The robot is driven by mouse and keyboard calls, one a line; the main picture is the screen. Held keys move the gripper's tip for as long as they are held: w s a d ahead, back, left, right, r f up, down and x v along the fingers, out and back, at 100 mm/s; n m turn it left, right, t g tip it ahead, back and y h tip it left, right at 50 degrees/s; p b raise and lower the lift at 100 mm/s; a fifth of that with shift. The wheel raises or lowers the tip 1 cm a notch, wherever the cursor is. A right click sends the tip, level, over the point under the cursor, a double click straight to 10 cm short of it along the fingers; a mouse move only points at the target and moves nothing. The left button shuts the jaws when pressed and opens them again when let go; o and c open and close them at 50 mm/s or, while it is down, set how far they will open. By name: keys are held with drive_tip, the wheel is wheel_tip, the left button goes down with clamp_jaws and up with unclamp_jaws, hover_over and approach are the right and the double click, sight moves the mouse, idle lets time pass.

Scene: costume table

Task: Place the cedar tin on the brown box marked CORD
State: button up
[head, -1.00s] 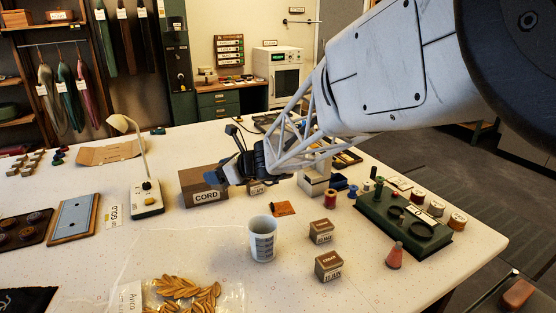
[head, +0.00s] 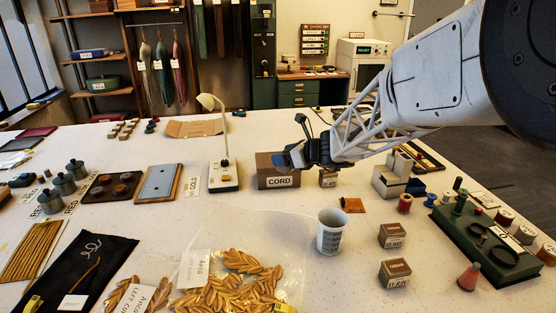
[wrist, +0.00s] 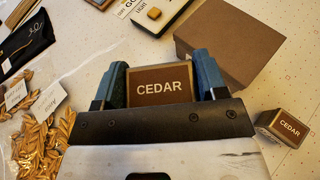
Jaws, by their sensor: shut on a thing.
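My gripper (wrist: 162,85) has two blue fingers shut on the cedar tin (wrist: 160,86), whose brown top reads CEDAR in the wrist view. In the head view my gripper (head: 284,159) is at the top of the brown box marked CORD (head: 264,172) and covers part of it. The held tin cannot be made out there. In the wrist view the brown box (wrist: 230,47) lies beyond the tin and to its right, its top bare. I cannot tell how high the tin is above it.
A second tin marked CEDAR (wrist: 286,128) stands right of the brown box. Two more small tins (head: 391,236) (head: 395,273) stand nearer, beside a white cup (head: 330,232). A lamp (head: 222,175) stands just left of the box. A bag of golden leaves (head: 235,280) lies in front.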

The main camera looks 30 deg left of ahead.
drive_tip(key=shift+w+a+f, duration=0.25)
drive_tip(key=shift+w+a, duration=1.65)
drive_tip(key=shift+w+a+f, duration=0.25)
drive_tip(key=shift+w+a, duration=1.6)
drive_tip(key=shift+w+a+f, duration=0.25)
drive_tip(key=shift+w+a, duration=1.65)
drive_tip(key=shift+f, duration=1.75)
drive_tip(key=shift+f, duration=0.2)
drive_tip(key=o, duration=0.9)
drive_tip(key=shift+o, duration=0.2)
drive_tip(key=shift+r, duration=0.1)
